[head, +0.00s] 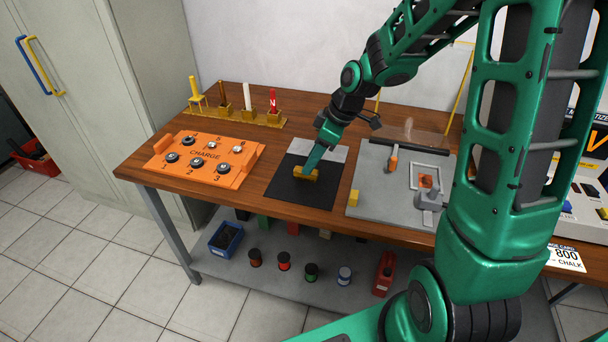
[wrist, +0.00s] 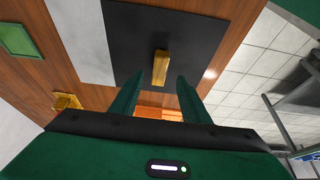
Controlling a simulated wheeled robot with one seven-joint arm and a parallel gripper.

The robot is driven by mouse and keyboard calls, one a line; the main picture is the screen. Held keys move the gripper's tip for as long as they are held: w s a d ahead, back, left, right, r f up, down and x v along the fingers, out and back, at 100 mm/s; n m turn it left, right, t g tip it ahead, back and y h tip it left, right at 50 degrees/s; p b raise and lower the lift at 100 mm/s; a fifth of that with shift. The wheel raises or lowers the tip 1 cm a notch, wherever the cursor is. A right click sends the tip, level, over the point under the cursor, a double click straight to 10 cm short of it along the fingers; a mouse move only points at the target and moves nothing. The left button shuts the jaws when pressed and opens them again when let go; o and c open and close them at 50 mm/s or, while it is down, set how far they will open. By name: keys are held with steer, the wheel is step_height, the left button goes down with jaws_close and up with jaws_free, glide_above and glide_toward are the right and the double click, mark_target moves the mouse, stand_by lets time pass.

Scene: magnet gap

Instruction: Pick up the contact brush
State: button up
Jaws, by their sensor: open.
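A small brass-yellow bar (head: 300,174) lies on the black mat, below my gripper (head: 311,165). It is the likeliest contact brush, though no label shows on it. In the wrist view the bar (wrist: 160,67) lies lengthwise just beyond my fingertips, in line with the gap between them. My gripper (wrist: 158,82) is open, with one green finger on each side and nothing held. In the head view the fingers hide part of the bar. I cannot tell the exact height of the fingertips above it.
The black mat (head: 290,192) lies between an orange CHARGE panel (head: 240,175) with numbered studs and a grey board (head: 375,203) with tools. A small yellow block (head: 354,197) is on the board's left edge. A yellow rack (head: 260,121) with upright posts stands behind.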

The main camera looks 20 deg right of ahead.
steer(key=shift+d+x, duration=0.15)
steer(key=shift+x, duration=1.05)
steer(key=shift+d+x, duration=0.15)
steer(key=shift+x, duration=1)
steer(key=shift+f, duration=0.15)
steer(key=shift+c, duration=0.7)
jaws_close()
steer(key=shift+r, duration=0.6)
steer(key=r, duration=0.2)
steer(key=a+r, duration=0.1)
steer(key=shift+s+a+r, duration=0.1)
steer(key=shift+s+r, duration=0.25)
steer(key=shift+r, duration=0.05)
steer(key=s+a+r, duration=0.5)
steer(key=a+r, duration=0.1)
steer(key=a, duration=0.2)
steer(key=shift+s+a, duration=0.2)
steer(key=shift+a, duration=0.2)
